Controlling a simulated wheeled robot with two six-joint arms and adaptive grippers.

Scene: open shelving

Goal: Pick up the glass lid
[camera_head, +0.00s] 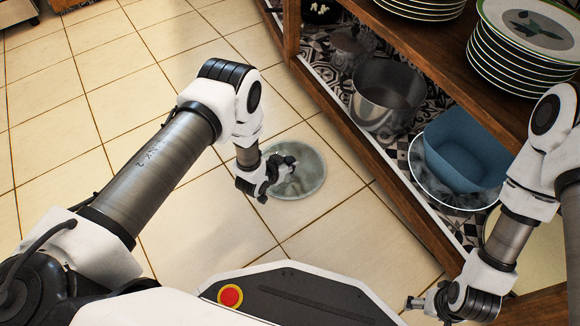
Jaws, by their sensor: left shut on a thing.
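The glass lid (308,172) is a round, greenish, see-through disc in the middle of the view, with the tiled floor behind it. My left gripper (284,172) is shut on the glass lid, near its left part and centre. The fingers and the lid's knob cannot be told apart clearly. My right gripper (418,303) is at the lower right, by the shelf's lower edge, away from the lid. Its fingers are too small and partly hidden to judge.
An open wooden shelf (345,135) stands at the right. Its lower level holds a metal pot (385,97) and a blue square bowl (465,150) on a white-rimmed plate (424,180). Stacked plates (530,45) stand above. The tiled floor (110,60) at the left is clear.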

